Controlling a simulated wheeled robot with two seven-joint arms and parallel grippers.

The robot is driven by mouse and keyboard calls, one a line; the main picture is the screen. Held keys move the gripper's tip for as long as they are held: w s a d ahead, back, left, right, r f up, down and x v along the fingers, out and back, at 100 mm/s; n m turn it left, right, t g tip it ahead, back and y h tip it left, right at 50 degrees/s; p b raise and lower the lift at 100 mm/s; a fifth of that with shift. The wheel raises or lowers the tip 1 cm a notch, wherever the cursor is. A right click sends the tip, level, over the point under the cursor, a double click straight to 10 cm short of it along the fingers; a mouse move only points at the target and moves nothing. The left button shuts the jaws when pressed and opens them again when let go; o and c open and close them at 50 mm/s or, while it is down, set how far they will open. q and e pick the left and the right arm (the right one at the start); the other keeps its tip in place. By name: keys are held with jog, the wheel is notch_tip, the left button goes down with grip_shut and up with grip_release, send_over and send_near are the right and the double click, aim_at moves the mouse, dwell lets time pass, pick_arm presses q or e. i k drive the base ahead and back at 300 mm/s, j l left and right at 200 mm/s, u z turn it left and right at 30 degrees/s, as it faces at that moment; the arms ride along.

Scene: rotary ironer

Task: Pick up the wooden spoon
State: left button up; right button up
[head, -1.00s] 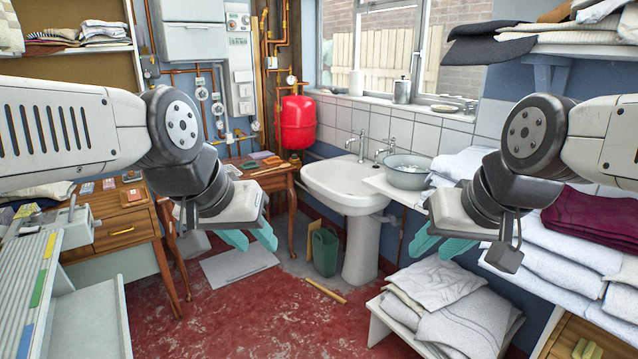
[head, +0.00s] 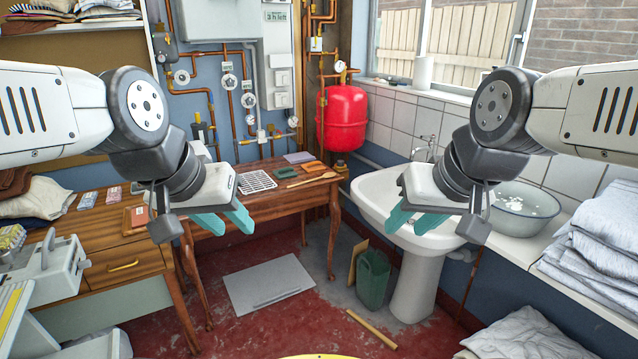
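A long, thin light-wood item that looks like the wooden spoon (head: 312,180) lies flat near the right end of the wooden table (head: 278,204) by the back wall. It is small in the head view, so its bowl is hard to make out. My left gripper (head: 238,230) is open and empty, its teal fingers appearing in front of the table, left of and below the spoon in the picture. My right gripper (head: 405,230) is open and empty, appearing in front of the sink, right of the spoon. Neither gripper touches the spoon.
A white rack (head: 257,181) and several small coloured blocks share the tabletop with the spoon. A red tank (head: 342,118) hangs behind its right end. The sink (head: 375,190) stands to the right.

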aim_at(332, 173)
jog(key=i+j+z, duration=0.1)
jog(key=z, duration=1.35)
jog(key=u, duration=1.45)
jog(key=i+j, duration=0.15)
jog(key=i, duration=0.35)
jog(key=i+j+z, duration=0.1)
jog(key=i, duration=0.35)
jog(key=i+j, duration=0.25)
jog(key=i, duration=0.25)
jog(key=i+j, duration=0.2)
jog(key=i, duration=0.25)
jog(key=i+j+z, duration=0.1)
jog(key=i, duration=0.4)
jog(key=j, duration=0.1)
